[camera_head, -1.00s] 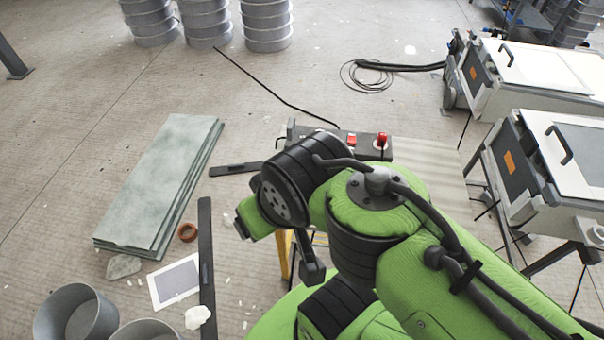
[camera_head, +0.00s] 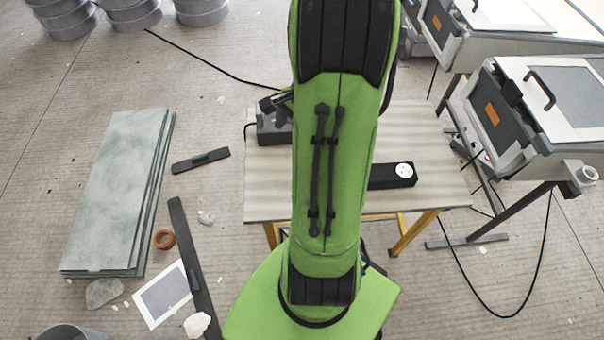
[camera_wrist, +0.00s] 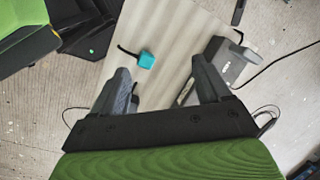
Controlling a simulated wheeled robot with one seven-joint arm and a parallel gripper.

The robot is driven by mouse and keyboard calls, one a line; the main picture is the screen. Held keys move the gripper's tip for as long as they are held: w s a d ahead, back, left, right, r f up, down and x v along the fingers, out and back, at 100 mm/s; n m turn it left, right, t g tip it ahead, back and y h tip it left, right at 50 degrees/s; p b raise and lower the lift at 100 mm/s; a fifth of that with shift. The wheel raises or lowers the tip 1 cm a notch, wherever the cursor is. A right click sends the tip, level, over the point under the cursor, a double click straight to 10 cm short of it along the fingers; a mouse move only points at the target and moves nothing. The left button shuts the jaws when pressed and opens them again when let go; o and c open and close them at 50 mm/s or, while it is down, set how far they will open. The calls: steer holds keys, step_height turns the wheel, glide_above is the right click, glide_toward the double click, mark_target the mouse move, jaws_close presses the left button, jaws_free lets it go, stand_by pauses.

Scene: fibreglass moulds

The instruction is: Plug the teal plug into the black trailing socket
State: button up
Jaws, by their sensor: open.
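The teal plug (camera_wrist: 146,60) lies on the striped table top in the wrist view, with a short dark cable at its left. My gripper (camera_wrist: 160,66) is open and empty, its two fingers spread wide; the plug shows between them, nearer the left finger. I cannot tell how far above it the fingers are. The black trailing socket (camera_head: 386,177) lies on the right part of the table in the head view, with a round white outlet face upward. In the head view my arm hides the plug and my gripper.
The table (camera_head: 440,150) also bears a grey box (camera_head: 272,130), seen in the wrist view (camera_wrist: 230,60) near the right finger. Machines with white lids (camera_head: 570,105) stand to the right. Green-grey sheets (camera_head: 115,190) lie on the floor at left. A dark cable (camera_head: 205,62) crosses the floor.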

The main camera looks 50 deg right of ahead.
steer(key=s+d+f+m+t+y, duration=0.1)
steer(key=s+d+f+m, duration=0.5)
steer(key=f, duration=0.4)
steer(key=shift+s+d+m, duration=0.25)
steer(key=shift+d+m, duration=0.45)
steer(key=shift+m, duration=0.1)
steer(key=b+x, duration=0.3)
steer(key=x, duration=0.7)
steer(key=shift+a+f, duration=0.15)
steer(key=shift+f, duration=0.1)
steer(key=b+x, duration=0.1)
steer(key=x, duration=0.4)
steer(key=shift+w+f+b, duration=0.15)
steer(key=shift+f+b, duration=0.05)
steer(key=shift+b, duration=0.15)
steer(key=shift+r, duration=0.1)
